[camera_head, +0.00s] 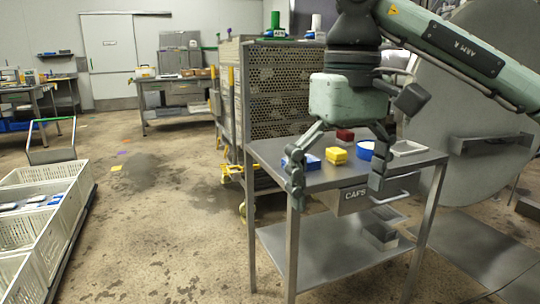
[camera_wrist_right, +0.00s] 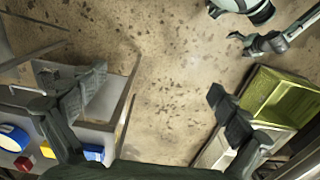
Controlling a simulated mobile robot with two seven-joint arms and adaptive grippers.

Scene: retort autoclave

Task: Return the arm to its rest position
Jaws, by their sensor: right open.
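My right gripper (camera_head: 337,182) hangs from the arm at the right, above the front of the steel table (camera_head: 322,181). Its fingers are spread wide with nothing between them. The left gripper is not seen in the head view.
On the table are a blue box (camera_head: 300,163), yellow box (camera_head: 336,155), red box (camera_head: 345,135), blue round tub (camera_head: 366,151) and pale tray (camera_head: 407,148). A perforated metal cage (camera_head: 277,85) stands behind. White crates (camera_head: 75,195) line the left. Floor between is open.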

